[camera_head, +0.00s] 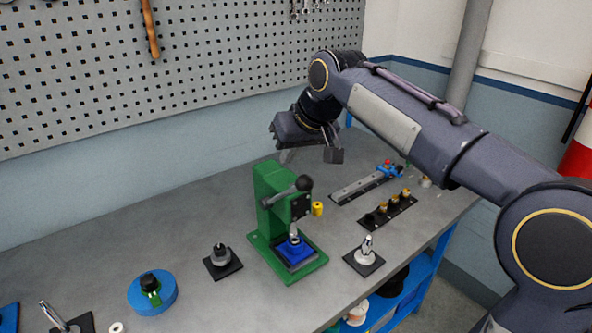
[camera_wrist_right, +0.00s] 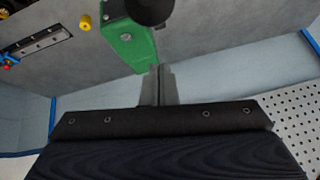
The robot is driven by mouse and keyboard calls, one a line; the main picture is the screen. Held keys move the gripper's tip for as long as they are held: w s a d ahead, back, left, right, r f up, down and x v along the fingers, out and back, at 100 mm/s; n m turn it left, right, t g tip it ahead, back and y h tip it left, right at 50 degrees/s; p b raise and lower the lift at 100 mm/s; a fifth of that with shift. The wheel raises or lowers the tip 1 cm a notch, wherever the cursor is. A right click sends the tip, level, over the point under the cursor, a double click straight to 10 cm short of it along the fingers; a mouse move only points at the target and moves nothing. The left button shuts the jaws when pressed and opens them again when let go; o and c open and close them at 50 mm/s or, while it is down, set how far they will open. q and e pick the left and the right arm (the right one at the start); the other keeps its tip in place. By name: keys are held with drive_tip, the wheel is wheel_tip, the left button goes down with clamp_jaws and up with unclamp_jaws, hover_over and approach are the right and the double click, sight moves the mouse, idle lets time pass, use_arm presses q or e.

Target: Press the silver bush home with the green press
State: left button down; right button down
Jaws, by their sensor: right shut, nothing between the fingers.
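My left gripper is not in view.
A dark strip (camera_head: 388,211) and a grey rail (camera_head: 357,187) lie to the right. A pegboard wall (camera_head: 200,60) rises behind.

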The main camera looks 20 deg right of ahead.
sight(284, 196)
drive_tip(key=s+f, duration=0.2)
drive_tip(key=shift+s+d, duration=0.1)
drive_tip(key=shift+s, duration=0.25)
drive_tip(key=shift+s+f, duration=0.1)
drive_tip(key=shift+f, duration=0.25)
